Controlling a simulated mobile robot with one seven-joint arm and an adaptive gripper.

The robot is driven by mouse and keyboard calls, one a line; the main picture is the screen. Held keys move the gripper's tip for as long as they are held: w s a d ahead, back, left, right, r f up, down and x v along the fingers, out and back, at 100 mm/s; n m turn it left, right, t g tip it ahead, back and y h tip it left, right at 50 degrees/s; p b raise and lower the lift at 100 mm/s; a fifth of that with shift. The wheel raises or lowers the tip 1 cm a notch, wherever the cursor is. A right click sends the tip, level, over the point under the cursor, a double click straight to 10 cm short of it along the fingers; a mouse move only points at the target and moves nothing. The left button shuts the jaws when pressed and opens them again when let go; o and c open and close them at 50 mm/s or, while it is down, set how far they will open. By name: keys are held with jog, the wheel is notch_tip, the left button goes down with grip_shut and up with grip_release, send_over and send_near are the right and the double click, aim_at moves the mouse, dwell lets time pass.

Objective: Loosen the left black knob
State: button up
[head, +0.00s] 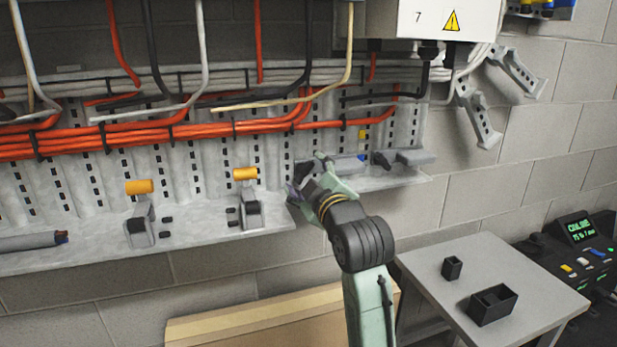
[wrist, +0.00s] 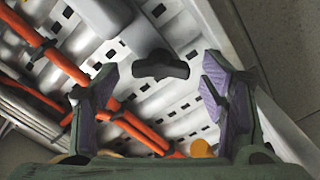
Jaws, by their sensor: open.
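My gripper (head: 310,182) is by the lower tray of the grey slotted panel in the head view. In the wrist view my gripper (wrist: 160,82) is open, with its purple-padded fingers apart. A black winged knob (wrist: 160,68) shows between and ahead of the fingertips, on the end of a grey body (wrist: 152,34). A clear gap shows on both sides, and nothing is held. In the head view my gripper and wrist hide most of what is in front of them, and I cannot make out this knob there.
A similar grey fitting (head: 402,158) lies to the right on the tray. Two orange-handled clamps (head: 140,187) (head: 245,174) stand to the left. Orange cables (head: 160,135) run along the panel. A white box (head: 440,22) hangs above right. A grey table (head: 460,285) stands lower right.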

jog(key=v, duration=0.8)
